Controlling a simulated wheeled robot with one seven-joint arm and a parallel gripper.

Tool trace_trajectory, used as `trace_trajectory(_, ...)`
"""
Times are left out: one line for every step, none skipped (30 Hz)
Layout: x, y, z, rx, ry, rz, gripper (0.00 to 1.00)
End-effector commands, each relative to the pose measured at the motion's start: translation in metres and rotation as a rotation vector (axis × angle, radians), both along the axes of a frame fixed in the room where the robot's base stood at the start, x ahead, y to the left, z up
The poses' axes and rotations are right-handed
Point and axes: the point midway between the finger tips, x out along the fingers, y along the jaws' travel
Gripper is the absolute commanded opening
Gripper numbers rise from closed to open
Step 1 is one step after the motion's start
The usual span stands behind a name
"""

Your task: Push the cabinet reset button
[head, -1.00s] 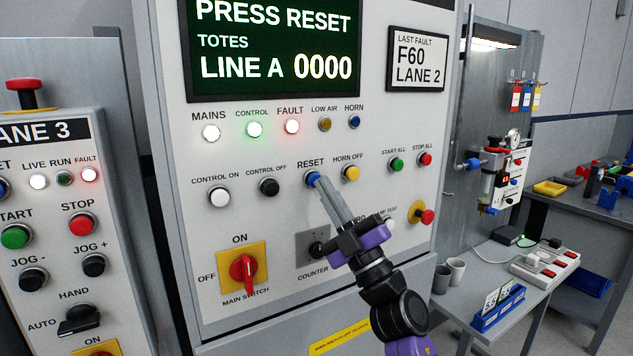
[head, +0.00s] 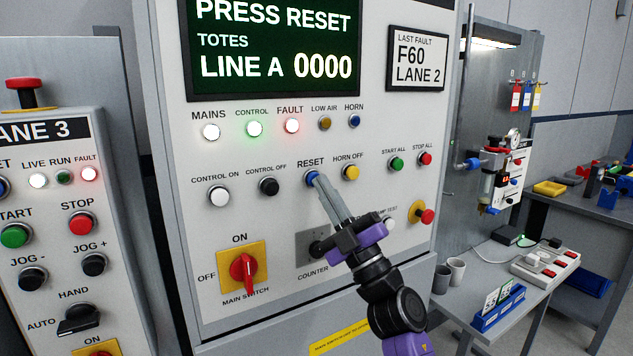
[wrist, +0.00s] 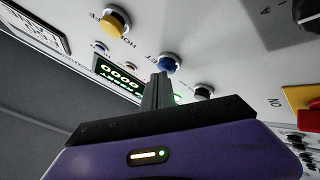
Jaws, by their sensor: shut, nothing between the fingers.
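The blue reset button (head: 312,178) sits under the RESET label on the cabinet (head: 290,225), left of the yellow HORN OFF button (head: 350,172). My gripper (head: 318,182) is shut and empty, its fingertips right at the lower right edge of the blue button in the head view. In the wrist view the blue button (wrist: 168,64) shows just beyond the tips of my gripper (wrist: 162,78). I cannot tell whether the tips touch it. The cabinet screen (head: 275,45) reads PRESS RESET and LINE A 0000. The red FAULT lamp (head: 292,126) is lit.
The black CONTROL OFF button (head: 269,187) is left of the reset button. The LANE 3 panel (head: 55,220) stands at left. A bench (head: 470,285) with cups is at right.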

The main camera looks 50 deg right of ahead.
Motion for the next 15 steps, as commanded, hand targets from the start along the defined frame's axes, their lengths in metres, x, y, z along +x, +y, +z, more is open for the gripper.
trace_trajectory(0.0007, -0.0001, 0.0002, 0.000, 0.000, 0.000, 0.00)
trace_trajectory(0.0009, -0.0002, 0.0002, 0.000, 0.000, 0.000, 0.00)
trace_trajectory(0.0013, -0.0003, 0.0002, 0.000, 0.000, 0.000, 0.00)
trace_trajectory(0.0017, -0.0004, 0.0002, 0.000, 0.000, 0.000, 0.00)
trace_trajectory(0.0020, -0.0005, 0.0002, 0.000, 0.000, 0.000, 0.00)
trace_trajectory(0.0024, -0.0006, 0.0002, 0.000, 0.000, 0.000, 0.00)
trace_trajectory(0.0028, -0.0008, 0.0001, 0.000, 0.000, 0.000, 0.00)
trace_trajectory(0.0031, -0.0008, 0.0001, 0.000, 0.000, 0.000, 0.00)
trace_trajectory(0.0036, -0.0009, 0.0000, 0.000, 0.000, 0.000, 0.00)
trace_trajectory(0.0038, -0.0010, -0.0001, 0.000, 0.000, 0.000, 0.00)
trace_trajectory(0.0042, -0.0012, -0.0001, 0.000, 0.000, 0.000, 0.00)
trace_trajectory(0.0046, -0.0013, -0.0002, 0.001, 0.000, 0.001, 0.00)
trace_trajectory(0.0050, -0.0014, -0.0003, 0.001, 0.000, 0.001, 0.00)
trace_trajectory(0.0053, -0.0015, -0.0003, 0.001, 0.000, 0.000, 0.00)
trace_trajectory(0.0058, -0.0017, -0.0004, 0.001, 0.000, 0.000, 0.00)
